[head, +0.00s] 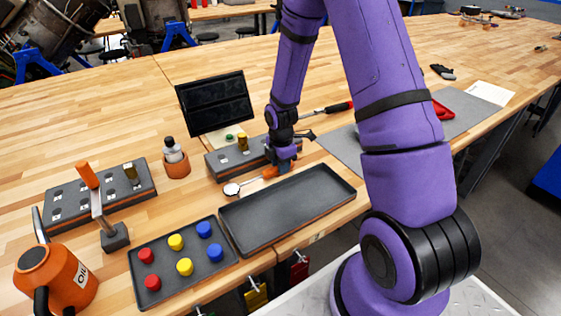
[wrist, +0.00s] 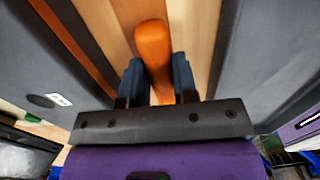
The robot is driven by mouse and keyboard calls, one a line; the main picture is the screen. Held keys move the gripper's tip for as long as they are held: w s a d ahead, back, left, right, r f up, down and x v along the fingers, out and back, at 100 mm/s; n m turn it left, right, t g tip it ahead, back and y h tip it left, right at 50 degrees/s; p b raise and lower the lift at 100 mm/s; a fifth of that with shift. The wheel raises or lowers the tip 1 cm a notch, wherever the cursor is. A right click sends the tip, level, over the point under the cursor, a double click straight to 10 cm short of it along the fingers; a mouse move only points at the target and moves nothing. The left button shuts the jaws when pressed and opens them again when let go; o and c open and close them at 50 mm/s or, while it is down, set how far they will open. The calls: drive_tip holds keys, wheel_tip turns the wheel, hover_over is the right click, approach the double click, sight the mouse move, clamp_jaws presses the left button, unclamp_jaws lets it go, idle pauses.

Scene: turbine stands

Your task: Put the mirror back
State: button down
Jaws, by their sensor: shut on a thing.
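The mirror is a small inspection mirror with a round head (head: 231,189) and an orange handle (head: 270,172). In the head view it lies across the gap between the grey holder block (head: 222,170) and the empty black tray (head: 262,243), its head near the tray's back left corner. My gripper (head: 283,166) is shut on the handle, pointing down. In the wrist view the orange handle (wrist: 153,45) sits between the two blue fingers (wrist: 158,80), over bare wood. I cannot tell whether the mirror touches the table.
A second grey block (head: 72,200) stands left, near a hammer (head: 100,215) and an orange oil can (head: 55,275). A tray of coloured caps (head: 205,270) is in front. A dark screen (head: 214,102) stands behind the holder block. Open wood lies farther back.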

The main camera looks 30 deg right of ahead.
drive_tip(key=shift+f, duration=0.25)
idle(0.4)
drive_tip(key=c, duration=0.7)
unclamp_jaws()
drive_tip(key=shift+o, duration=0.2)
drive_tip(key=shift+r, duration=3.45)
drive_tip(key=shift+r, duration=0.1)
